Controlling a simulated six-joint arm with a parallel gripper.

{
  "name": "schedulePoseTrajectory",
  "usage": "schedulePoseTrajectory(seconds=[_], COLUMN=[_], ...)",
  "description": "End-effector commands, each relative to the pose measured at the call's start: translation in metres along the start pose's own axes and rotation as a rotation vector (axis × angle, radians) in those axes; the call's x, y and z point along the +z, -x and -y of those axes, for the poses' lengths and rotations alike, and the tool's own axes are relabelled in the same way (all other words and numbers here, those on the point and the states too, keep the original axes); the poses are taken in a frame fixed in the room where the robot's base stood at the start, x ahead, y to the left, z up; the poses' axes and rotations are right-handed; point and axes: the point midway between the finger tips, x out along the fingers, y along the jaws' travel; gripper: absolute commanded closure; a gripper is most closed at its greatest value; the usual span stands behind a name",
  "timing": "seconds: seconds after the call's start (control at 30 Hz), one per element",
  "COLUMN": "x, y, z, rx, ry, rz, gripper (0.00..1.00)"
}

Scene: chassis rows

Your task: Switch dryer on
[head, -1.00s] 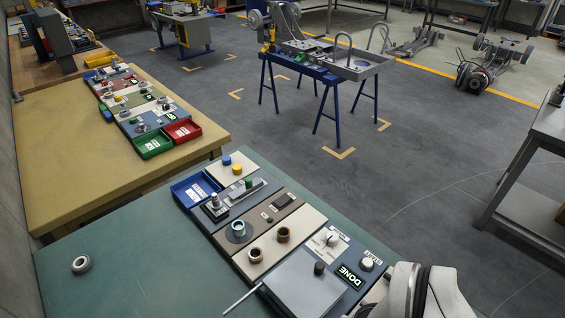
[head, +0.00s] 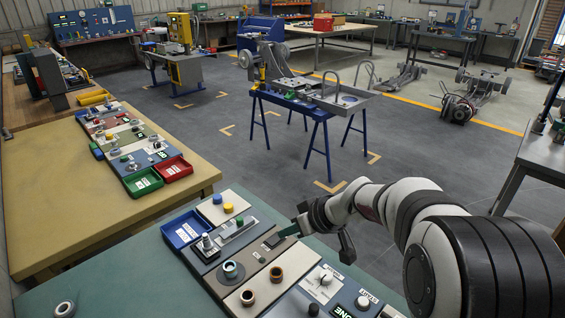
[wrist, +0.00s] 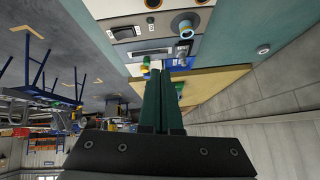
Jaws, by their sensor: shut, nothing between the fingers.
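My gripper (head: 283,234) is shut and empty. In the head view its green fingertips are above the panel row, close beside a small black rocker switch (head: 273,240) on a grey-brown panel. The rocker also shows in the wrist view (wrist: 122,32), apart from the shut fingers (wrist: 165,78). A white rotary knob (head: 326,280) sits on a light plate on another panel, nearer the camera. No readable dryer label shows, so I cannot tell which control is the dryer's. Contact between fingers and panel cannot be told.
Around the switch stand a teal-ringed part (head: 231,270), brown rings (head: 276,273), a slider panel (head: 237,231) and a blue tray (head: 183,229). A loose ring (head: 65,309) lies on the green table (head: 130,280). A yellow-topped table (head: 110,195) with another panel row stands behind.

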Motion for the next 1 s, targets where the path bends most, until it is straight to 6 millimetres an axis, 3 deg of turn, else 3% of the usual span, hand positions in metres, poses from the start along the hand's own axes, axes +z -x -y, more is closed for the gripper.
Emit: schedulePoseTrajectory(seconds=[0.03,0.1,0.23,0.67,1.0], x=[-0.006,-0.013,-0.017,-0.018,-0.024], y=[-0.02,-0.042,-0.064,-0.073,-0.14], z=[-0.023,-0.05,-0.078,-0.084,-0.092], rx=[0.026,0.072,0.128,0.139,0.137], ry=[0.069,0.168,0.271,0.297,0.297], rz=[-0.028,-0.061,-0.082,-0.086,-0.085], gripper=[1.0,1.0,1.0,1.0,1.0])
